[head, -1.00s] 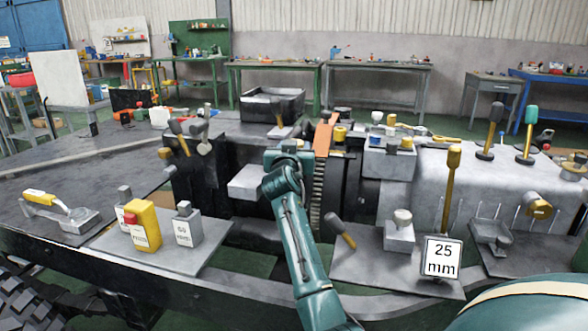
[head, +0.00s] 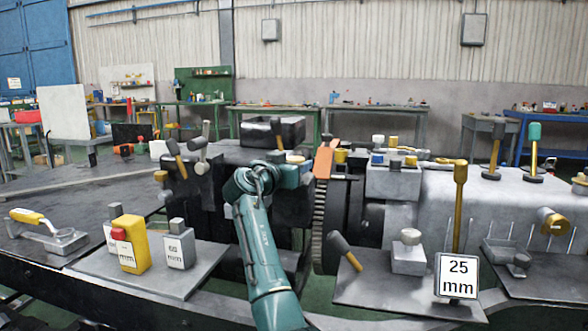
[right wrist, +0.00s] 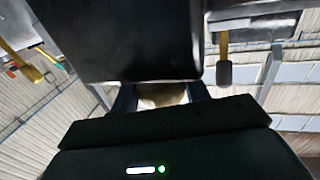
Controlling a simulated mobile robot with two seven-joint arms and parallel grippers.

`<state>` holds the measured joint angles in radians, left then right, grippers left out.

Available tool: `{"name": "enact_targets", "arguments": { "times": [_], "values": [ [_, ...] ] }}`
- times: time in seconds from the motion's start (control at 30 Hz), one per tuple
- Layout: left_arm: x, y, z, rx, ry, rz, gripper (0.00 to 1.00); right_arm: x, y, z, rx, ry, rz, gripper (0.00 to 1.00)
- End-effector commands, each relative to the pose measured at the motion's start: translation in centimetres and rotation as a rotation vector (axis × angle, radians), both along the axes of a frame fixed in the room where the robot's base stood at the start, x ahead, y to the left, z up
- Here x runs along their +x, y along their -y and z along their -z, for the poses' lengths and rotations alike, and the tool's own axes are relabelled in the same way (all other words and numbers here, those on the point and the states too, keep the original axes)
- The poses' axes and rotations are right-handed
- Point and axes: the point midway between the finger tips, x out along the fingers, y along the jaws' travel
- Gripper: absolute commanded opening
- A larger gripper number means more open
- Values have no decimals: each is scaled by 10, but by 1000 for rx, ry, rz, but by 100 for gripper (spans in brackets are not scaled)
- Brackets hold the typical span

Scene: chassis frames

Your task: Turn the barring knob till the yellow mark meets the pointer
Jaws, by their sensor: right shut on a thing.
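My right gripper (head: 292,176) is beside the toothed wheel (head: 319,225), left of an orange strip (head: 323,162). In the right wrist view the fingers (right wrist: 162,98) are shut on a pale, rounded piece, which I take for the barring knob (right wrist: 162,93). Only part of the knob shows between the fingers under a dark block. The gripper and arm hide the knob's lower side in the head view. I cannot make out the yellow mark or tell which part is the pointer. My left gripper is not in view.
A yellow-handled lever (head: 460,200) and a white "25 mm" sign (head: 457,275) stand at the right. A yellow box with a red button (head: 130,243) stands on the left plate. A black tray (head: 290,131) is behind.

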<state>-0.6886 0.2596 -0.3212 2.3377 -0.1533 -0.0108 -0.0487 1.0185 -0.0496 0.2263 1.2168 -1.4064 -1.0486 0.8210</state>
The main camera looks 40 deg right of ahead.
Motion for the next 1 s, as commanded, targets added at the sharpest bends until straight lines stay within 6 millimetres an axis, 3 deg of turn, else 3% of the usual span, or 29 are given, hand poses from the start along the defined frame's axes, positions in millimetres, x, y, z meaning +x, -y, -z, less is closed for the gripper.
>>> {"name": "enact_targets", "arguments": {
  "times": [0.23,0.27,0.5,0.8,1.0],
  "values": [
    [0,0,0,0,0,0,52,0,1,0,-1,0,0,23],
    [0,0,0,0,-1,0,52,0,1,-1,-1,0,0,48],
    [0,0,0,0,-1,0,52,0,1,0,0,-1,-1,67],
    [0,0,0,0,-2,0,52,-1,-3,0,-1,0,-2,67],
    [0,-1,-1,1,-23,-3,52,-13,-30,-1,0,0,-4,67]
  ]
}}
